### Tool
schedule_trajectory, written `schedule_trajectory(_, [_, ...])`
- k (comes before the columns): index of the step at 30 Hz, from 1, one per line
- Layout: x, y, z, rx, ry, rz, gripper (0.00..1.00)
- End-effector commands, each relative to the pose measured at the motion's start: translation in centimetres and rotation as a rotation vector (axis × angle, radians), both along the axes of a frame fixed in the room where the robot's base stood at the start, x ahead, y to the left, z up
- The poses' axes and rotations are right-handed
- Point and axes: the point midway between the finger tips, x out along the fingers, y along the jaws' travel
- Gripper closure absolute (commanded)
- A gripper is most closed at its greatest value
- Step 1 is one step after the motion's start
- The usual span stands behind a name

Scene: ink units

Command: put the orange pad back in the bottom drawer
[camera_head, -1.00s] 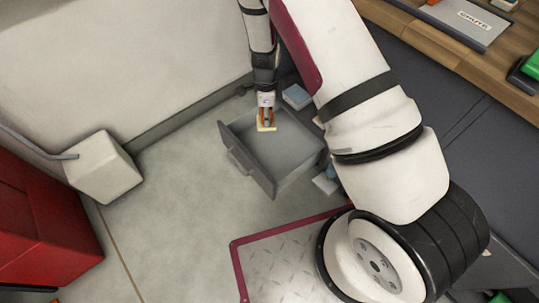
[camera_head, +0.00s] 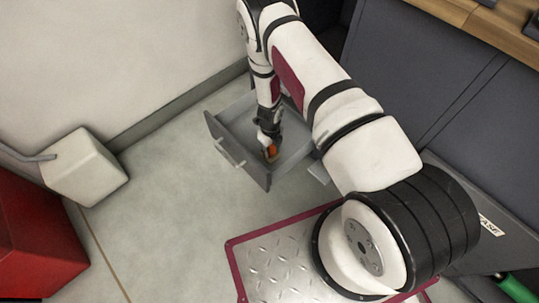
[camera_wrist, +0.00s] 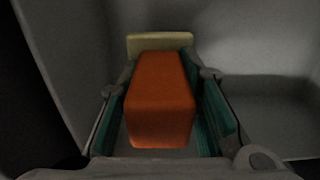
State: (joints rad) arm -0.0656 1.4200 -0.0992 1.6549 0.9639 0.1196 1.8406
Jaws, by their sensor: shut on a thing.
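The orange pad (camera_wrist: 160,100) fills the middle of the wrist view, between the two teal-lined fingers of my gripper (camera_wrist: 165,105). A pale yellow part (camera_wrist: 160,42) shows at its far end. In the head view, the pad (camera_head: 271,149) is a small orange patch at the end of my gripper (camera_head: 269,152). My gripper is shut on the pad. It is inside the open grey bottom drawer (camera_head: 232,153), near its front side. Grey drawer walls surround it in the wrist view. Whether the pad touches the drawer floor I cannot tell.
Dark grey cabinets (camera_head: 400,75) with a wooden top (camera_head: 450,12) stand at the right. A pale box (camera_head: 85,168) and a red cabinet (camera_head: 35,225) stand at the left. The floor (camera_head: 165,215) in front of the drawer is clear.

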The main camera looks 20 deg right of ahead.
Motion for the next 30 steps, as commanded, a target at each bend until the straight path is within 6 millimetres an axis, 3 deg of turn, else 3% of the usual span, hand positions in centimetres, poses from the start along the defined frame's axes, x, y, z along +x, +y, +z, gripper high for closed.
schedule_trajectory(9, [0.0,0.0,-3.7,0.000,-0.001,0.001,1.00])
schedule_trajectory(21, [0.1,0.0,-4.2,0.000,-0.001,0.001,1.00])
schedule_trajectory(22, [0.1,0.0,-4.2,0.000,-0.001,0.001,0.67])
schedule_trajectory(24, [0.1,0.0,-4.1,0.000,-0.001,0.001,0.51])
schedule_trajectory(30, [0.1,0.0,-4.1,0.000,-0.001,0.002,0.49])
